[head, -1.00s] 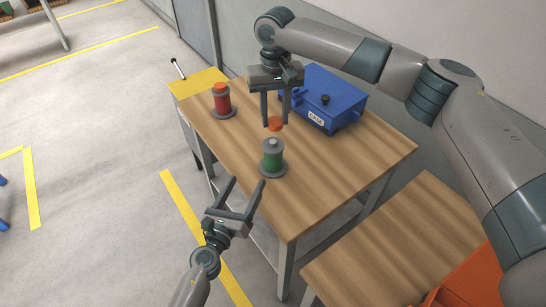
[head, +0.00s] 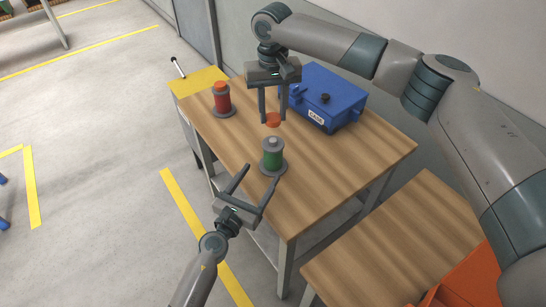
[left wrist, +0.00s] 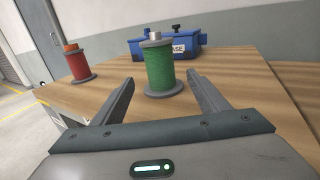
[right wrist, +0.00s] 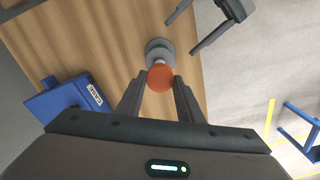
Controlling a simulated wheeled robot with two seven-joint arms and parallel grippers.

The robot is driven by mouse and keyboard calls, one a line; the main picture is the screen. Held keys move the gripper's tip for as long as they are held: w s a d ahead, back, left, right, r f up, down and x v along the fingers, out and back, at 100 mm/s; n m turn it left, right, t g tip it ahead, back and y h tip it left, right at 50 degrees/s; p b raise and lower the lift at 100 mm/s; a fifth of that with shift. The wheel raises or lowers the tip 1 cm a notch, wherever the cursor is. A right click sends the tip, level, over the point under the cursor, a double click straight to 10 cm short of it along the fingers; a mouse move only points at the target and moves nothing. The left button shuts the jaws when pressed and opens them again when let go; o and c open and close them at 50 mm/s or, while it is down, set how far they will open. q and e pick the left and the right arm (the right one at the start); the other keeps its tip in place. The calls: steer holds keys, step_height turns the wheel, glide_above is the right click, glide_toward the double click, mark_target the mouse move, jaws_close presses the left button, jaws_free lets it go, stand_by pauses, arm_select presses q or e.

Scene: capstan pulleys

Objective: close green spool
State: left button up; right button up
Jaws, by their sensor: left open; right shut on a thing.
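The green spool (head: 273,157) stands upright on the wooden table with its grey top post bare. It also shows in the left wrist view (left wrist: 160,70), between and beyond the open fingers. My left gripper (head: 259,177) is open and empty at the table's front edge, just short of the spool. My right gripper (head: 274,120) is shut on an orange cap (head: 273,120) and holds it above the spool, apart from it. In the right wrist view the cap (right wrist: 160,77) partly hides the spool's grey parts (right wrist: 158,47).
A red spool (head: 222,100) with an orange cap on it stands at the table's left. A blue case (head: 328,97) stands behind to the right. The wooden table (head: 350,160) is clear on its right side. A second, lower wooden table (head: 400,235) stands at the front right.

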arm_select(q)
steer(key=x, duration=1)
steer(key=c, duration=1.6)
arm_select(e)
glide_above(273, 139)
steer(key=shift+s+f, duration=0.1)
steer(key=shift+f, duration=2.4)
steer(key=shift+f, duration=0.9)
steer(key=shift+f, duration=0.6)
